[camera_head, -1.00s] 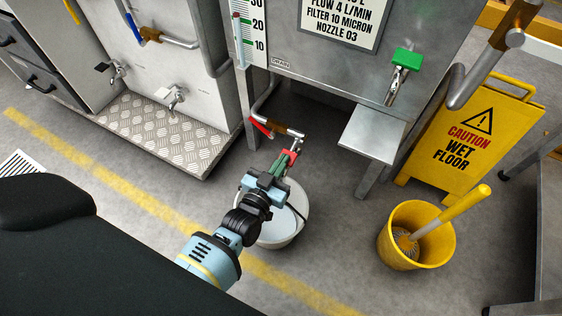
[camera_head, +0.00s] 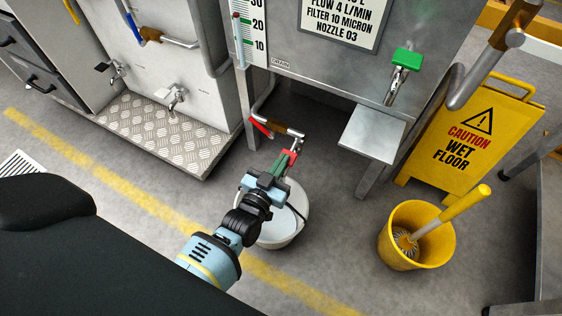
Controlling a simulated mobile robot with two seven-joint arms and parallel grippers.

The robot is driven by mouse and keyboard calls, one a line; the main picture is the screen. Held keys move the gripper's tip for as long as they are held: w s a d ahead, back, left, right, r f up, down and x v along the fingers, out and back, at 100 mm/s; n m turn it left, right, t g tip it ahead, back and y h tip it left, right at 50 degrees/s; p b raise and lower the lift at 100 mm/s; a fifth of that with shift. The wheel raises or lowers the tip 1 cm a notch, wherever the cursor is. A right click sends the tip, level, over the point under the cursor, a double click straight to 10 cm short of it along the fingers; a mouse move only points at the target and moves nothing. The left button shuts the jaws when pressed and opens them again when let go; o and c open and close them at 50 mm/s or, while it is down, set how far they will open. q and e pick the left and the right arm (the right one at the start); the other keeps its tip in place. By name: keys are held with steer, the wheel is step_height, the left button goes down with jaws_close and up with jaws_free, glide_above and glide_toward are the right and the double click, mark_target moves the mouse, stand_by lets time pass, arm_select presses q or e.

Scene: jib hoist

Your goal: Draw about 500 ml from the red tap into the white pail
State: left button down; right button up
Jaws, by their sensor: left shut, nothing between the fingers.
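The white pail (camera_head: 291,232) stands on the floor below the drain pipe, partly hidden by my left arm. A pale surface shows inside it; I cannot tell whether it is liquid. A pipe with a brown sleeve and a red lever (camera_head: 261,126) comes out under the grey tank. At its end is a metal fitting (camera_head: 297,143), with a red piece (camera_head: 291,155) just below it. My left gripper (camera_head: 283,163) is shut and empty above the pail, its tip at the red piece; I cannot tell whether they touch. My right gripper is not in view.
A green-handled tap (camera_head: 402,72) sits above a metal shelf (camera_head: 372,135). A yellow bucket (camera_head: 420,259) with a brush and a wet floor sign (camera_head: 470,140) stand to the right. Two metal taps (camera_head: 172,97) are over the tread plate at left.

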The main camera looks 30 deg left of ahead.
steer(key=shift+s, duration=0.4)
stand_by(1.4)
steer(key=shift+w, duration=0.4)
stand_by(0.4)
